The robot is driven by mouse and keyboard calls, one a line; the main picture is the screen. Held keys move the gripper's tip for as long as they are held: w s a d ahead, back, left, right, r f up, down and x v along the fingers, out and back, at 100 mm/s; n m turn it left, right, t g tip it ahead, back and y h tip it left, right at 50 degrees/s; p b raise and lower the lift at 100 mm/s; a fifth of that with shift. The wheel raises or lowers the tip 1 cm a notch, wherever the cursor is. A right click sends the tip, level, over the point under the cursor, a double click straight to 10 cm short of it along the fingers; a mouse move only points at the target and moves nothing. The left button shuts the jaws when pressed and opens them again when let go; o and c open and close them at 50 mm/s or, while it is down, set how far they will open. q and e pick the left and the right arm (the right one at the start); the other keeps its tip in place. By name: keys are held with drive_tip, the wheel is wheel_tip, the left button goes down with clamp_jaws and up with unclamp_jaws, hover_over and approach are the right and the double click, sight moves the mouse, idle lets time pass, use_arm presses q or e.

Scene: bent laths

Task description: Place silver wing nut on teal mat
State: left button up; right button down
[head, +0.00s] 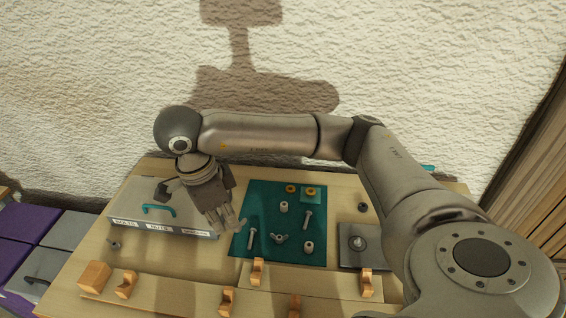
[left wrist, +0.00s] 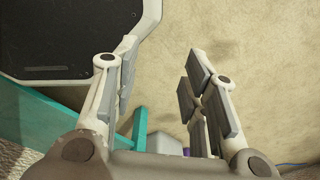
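The teal mat (head: 267,208) lies on the wooden table. A small silver-grey piece with two wings, which looks like the wing nut (head: 280,237), lies on the mat's lower middle part. My right gripper (head: 232,227) reaches in from the right and points down at the mat's left edge, left of the wing nut and apart from it. Its fingers look close together; whether they are shut or hold something is unclear. My left gripper (left wrist: 158,75) shows only in the left wrist view, with its fingers apart and nothing between them.
Bolts, nuts and brass rings also lie on the mat. A labelled grey box (head: 130,215) with a teal handle stands left. A small grey part (head: 114,245) lies before it. A grey plate (head: 355,257) with a post is at right. Wooden pegs (head: 228,299) line the front.

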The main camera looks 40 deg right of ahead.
drive_tip(key=w+d+f+m, duration=0.1)
drive_tip(key=w+d+f, duration=0.1)
drive_tip(key=d, duration=0.1)
drive_tip(key=w+d+f+m, duration=0.2)
drive_tip(key=w+d+f, duration=0.1)
drive_tip(key=d, duration=0.1)
drive_tip(key=w+d+f+m+g+p, duration=0.1)
drive_tip(key=w+d+f+m, duration=0.1)
drive_tip(key=d, duration=0.2)
drive_tip(key=shift+w+d+f, duration=0.1)
drive_tip(key=shift+w+f, duration=0.1)
drive_tip(key=shift+w, duration=0.15)
drive_tip(key=shift+w+d+f, duration=0.2)
drive_tip(key=shift+d+f, duration=0.2)
drive_tip(key=shift+f, duration=0.1)
drive_tip(key=p+x, duration=0.2)
drive_tip(key=x, duration=0.1)
drive_tip(key=shift+w+a+f, duration=0.1)
drive_tip(key=shift+w, duration=0.2)
use_arm(q)
drive_tip(key=r, duration=0.2)
drive_tip(key=s, duration=0.1)
drive_tip(key=shift+d+r, duration=0.25)
drive_tip(key=shift+r, duration=0.15)
use_arm(e)
drive_tip(key=shift+f, duration=0.2)
use_arm(q)
drive_tip(key=shift+f, duration=0.1)
use_arm(e)
drive_tip(key=shift+f, duration=0.1)
